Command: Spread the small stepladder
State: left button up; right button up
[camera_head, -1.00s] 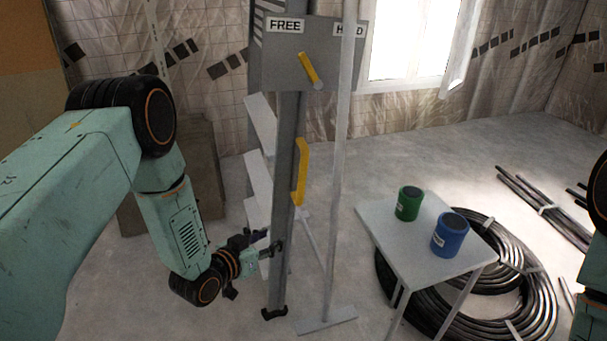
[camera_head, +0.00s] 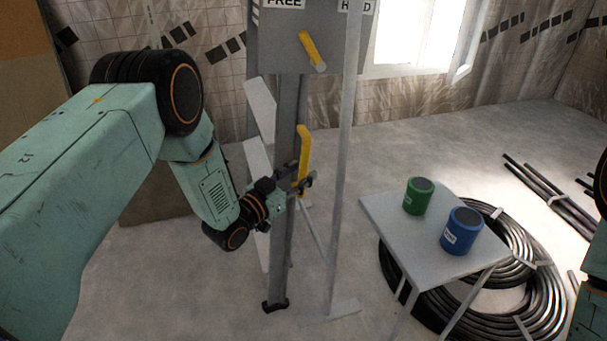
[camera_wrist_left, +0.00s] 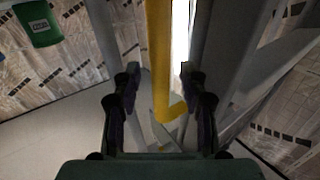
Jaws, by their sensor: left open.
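The small stepladder stands upright in the middle of the head view, with a dark grey rail (camera_head: 283,225), pale slab-like treads (camera_head: 259,108) to its left and a pale leg (camera_head: 339,200) to its right. A yellow vertical handle (camera_head: 304,150) is on the rail. My left gripper (camera_head: 303,182) is open at the handle's lower part. In the left wrist view its two fingers (camera_wrist_left: 158,82) stand apart on either side of the yellow handle (camera_wrist_left: 159,50). Contact cannot be told. My right gripper is out of view.
A grey box (camera_head: 280,45) with a yellow lever (camera_head: 312,50) and partly cut-off labels is above the handle. A small white table (camera_head: 395,225) at right bears a green can (camera_head: 418,195) and a blue can (camera_head: 461,231). Coiled black pipe (camera_head: 535,300) lies behind it.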

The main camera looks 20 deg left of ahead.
pick_arm(q)
jog(key=shift+x, duration=0.95)
jog(key=shift+c, duration=0.3)
grip_shut()
